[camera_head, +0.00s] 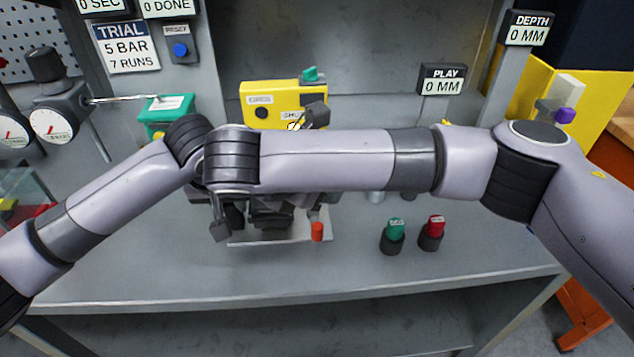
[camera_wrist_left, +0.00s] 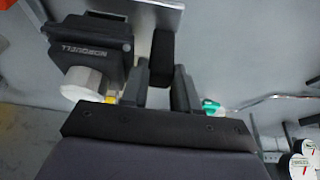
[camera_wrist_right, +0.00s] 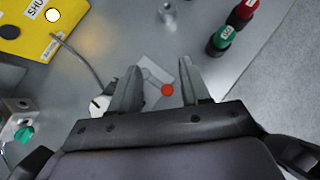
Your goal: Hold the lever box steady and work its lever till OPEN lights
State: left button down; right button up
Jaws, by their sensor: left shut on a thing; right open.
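The dark grey lever box (camera_head: 270,215) sits on a pale plate (camera_head: 275,239) on the bench, partly hidden behind my crossed arms. In the left wrist view, the lettered lever box (camera_wrist_left: 100,48) is beside my left gripper (camera_wrist_left: 162,72), which is shut on a black block-like grip (camera_wrist_left: 163,52). In the head view, my left gripper (camera_head: 219,212) is at the box's left side. A red knob (camera_head: 317,232) stands at its right. In the right wrist view, my right gripper (camera_wrist_right: 160,78) is open, with the red knob (camera_wrist_right: 167,90) between its fingers, not gripped.
The yellow lamp box (camera_head: 251,91) stands behind; its SHUT lamp (camera_wrist_right: 52,15) looks white and its other lamp (camera_wrist_right: 9,31) dark. Green (camera_head: 394,232) and red (camera_head: 433,230) buttons stand right of the lever box. The front bench is clear.

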dwell(0.4)
jog(key=f+t, duration=0.1)
jog(key=w+a+f+t+y, duration=0.1)
jog(key=f+t, duration=0.2)
jog(key=shift+w+a+f+t+y, duration=0.25)
jog(key=shift+f+t+y, duration=0.05)
jog(key=shift+f+y, duration=0.1)
jog(key=shift+s+d+f+t+h, duration=0.1)
jog(key=shift+s+d+t+h, duration=0.05)
jog(key=shift+d+t, duration=0.3)
jog(key=shift+s+d+t+h, duration=0.1)
jog(key=shift+d+t+h, duration=0.05)
jog(key=shift+d+t, duration=0.25)
jog(key=s+d+t+h, duration=0.2)
jog(key=s+d+h, duration=0.1)
jog(key=d, duration=0.2)
jog(key=n+t+y, duration=0.3)
jog(key=n+y, duration=0.1)
jog(key=n, duration=0.2)
send_near(317, 231)
jog(key=x, duration=1.1)
